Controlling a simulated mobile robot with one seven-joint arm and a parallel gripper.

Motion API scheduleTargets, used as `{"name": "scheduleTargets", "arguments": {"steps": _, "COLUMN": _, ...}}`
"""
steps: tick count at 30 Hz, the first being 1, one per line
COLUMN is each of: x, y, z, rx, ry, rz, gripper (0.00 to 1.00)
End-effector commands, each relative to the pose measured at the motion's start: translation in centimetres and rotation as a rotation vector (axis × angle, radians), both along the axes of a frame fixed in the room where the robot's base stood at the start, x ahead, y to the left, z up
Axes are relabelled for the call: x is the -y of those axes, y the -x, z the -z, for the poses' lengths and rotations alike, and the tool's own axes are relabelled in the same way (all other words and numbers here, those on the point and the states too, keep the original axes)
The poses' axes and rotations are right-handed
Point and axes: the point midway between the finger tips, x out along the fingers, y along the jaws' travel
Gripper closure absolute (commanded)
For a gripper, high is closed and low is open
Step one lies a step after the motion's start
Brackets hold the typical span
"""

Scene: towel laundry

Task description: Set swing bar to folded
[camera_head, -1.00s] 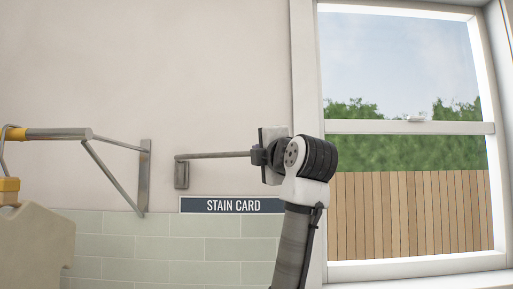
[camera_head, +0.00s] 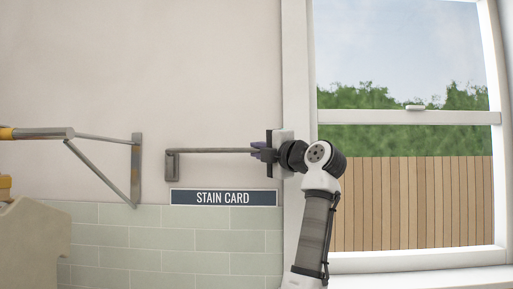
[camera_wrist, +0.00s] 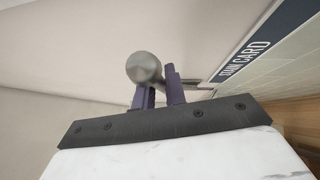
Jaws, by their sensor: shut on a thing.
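The swing bar (camera_head: 212,151) is a thin grey metal rod, hinged on a small wall bracket (camera_head: 172,166) at its left end. It runs right, nearly level, above the "STAIN CARD" sign. My gripper (camera_head: 263,152) is at the bar's right end, shut on it. In the wrist view, the bar's round grey end (camera_wrist: 145,68) shows at the two purple fingers (camera_wrist: 160,94). The fingers partly hide the rod behind them.
The STAIN CARD sign (camera_head: 224,197) is on the wall just below the bar. A window (camera_head: 405,125) is to the right.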

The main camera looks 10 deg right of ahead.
Motion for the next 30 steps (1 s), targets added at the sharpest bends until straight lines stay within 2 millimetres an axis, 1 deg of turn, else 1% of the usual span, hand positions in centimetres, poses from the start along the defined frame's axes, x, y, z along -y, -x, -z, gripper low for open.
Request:
{"name": "scheduleTargets", "arguments": {"steps": 6, "x": 0.5, "y": -1.5, "z": 0.0, "rx": -0.002, "ry": 0.0, "rz": -0.058, "gripper": 1.0}}
{"name": "scheduleTargets", "arguments": {"steps": 13, "x": 0.7, "y": -2.3, "z": 0.0, "rx": -0.001, "ry": 0.001, "rz": -0.091, "gripper": 1.0}}
{"name": "scheduleTargets", "arguments": {"steps": 29, "x": 0.8, "y": -2.6, "z": -0.2, "rx": 0.003, "ry": -0.002, "rz": -0.098, "gripper": 1.0}}
{"name": "scheduleTargets", "arguments": {"steps": 30, "x": 0.8, "y": -2.6, "z": -0.2, "rx": 0.004, "ry": -0.001, "rz": -0.097, "gripper": 0.85}}
